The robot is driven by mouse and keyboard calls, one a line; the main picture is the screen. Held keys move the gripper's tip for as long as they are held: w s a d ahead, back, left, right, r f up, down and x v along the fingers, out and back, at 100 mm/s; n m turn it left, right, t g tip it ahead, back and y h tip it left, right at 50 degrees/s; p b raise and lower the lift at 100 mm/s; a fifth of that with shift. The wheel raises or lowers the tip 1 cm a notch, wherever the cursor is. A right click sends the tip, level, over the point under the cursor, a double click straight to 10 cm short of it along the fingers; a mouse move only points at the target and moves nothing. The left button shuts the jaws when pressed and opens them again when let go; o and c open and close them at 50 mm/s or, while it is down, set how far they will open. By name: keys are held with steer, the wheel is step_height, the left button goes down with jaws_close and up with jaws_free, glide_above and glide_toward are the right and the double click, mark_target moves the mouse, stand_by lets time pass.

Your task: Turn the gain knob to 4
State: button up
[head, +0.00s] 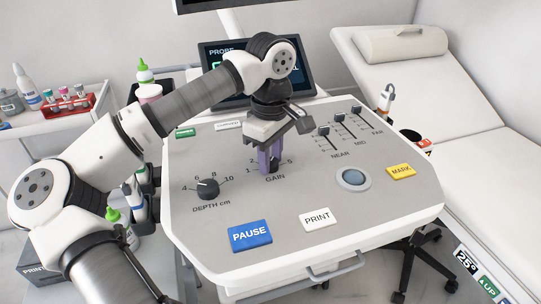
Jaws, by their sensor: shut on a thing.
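The gain knob stands on the grey control panel (220,245), just above the printed word GAIN. My gripper (269,162) points down over it, with its purple fingers shut around the knob. The fingers hide nearly all of the knob, so its pointer cannot be read.
The black depth knob (207,188) is left of my gripper. The blue PAUSE button (250,235) and white PRINT button (317,219) lie in front. Sliders (340,127), a trackball (352,178) and the yellow MARK button (400,171) are to the right. A screen (292,72) stands behind.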

mark_target(271, 161)
stand_by(0.3)
steer(key=o, duration=1)
steer(key=shift+c, duration=0.2)
step_height(271, 161, up, 14)
steer(key=shift+f, duration=0.1)
